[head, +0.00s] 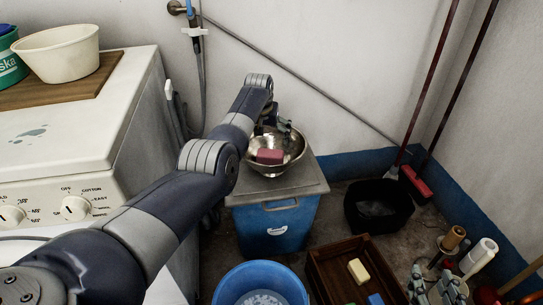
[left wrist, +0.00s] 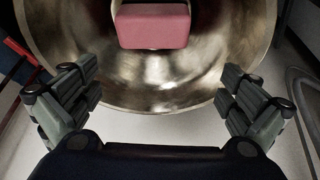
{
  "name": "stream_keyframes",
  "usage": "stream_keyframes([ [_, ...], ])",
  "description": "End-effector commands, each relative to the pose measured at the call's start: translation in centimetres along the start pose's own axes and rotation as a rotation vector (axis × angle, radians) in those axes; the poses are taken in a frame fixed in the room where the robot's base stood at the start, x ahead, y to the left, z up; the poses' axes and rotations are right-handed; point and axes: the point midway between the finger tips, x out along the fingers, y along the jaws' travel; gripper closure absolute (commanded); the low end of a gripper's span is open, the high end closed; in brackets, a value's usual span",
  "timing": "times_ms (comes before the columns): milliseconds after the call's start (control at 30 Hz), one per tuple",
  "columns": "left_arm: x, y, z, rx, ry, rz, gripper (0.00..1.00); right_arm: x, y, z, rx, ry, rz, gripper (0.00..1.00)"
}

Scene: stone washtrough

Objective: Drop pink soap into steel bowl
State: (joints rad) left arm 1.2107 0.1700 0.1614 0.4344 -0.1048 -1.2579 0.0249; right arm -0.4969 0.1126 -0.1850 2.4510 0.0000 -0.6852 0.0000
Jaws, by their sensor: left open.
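The pink soap (head: 270,156) is a block inside the rim of the steel bowl (head: 294,154). The bowl stands on the grey lid of a blue cooler box. In the left wrist view the soap (left wrist: 152,25) shows against the shiny inside of the bowl (left wrist: 165,75), apart from my fingers; whether it rests on the bottom is hard to tell. My left gripper (head: 277,125) is over the far side of the bowl, and its fingers (left wrist: 160,90) are spread wide with nothing between them. My right gripper is not in view.
The blue cooler box (head: 275,225) stands beside a white washing machine (head: 75,140). A blue bucket (head: 260,285), a wooden crate (head: 325,265) with soap bars and a black tub (head: 378,205) stand around it. Long-handled tools lean on the right wall.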

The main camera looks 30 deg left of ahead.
Motion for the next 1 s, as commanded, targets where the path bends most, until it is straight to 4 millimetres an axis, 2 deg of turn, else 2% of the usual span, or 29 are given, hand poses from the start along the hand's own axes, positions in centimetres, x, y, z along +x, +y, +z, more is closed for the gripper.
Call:
stream_keyframes([
  [167,-0.8,0.0,-0.1,0.000,0.003,0.000,0.00,0.0,0.0,0.0,0.000,0.000,0.000,0.60],
  [367,-2.6,0.0,-0.1,0.000,0.004,-0.001,0.00,0.0,0.0,0.0,0.000,0.000,0.000,0.60],
  [833,-10.0,0.1,-0.2,0.000,0.006,0.001,0.00,0.0,0.0,0.0,0.000,0.000,0.000,0.60],
  [1000,-11.6,0.1,-0.1,0.001,0.003,0.001,0.00,0.0,0.0,0.0,0.000,0.000,0.000,0.60],
])
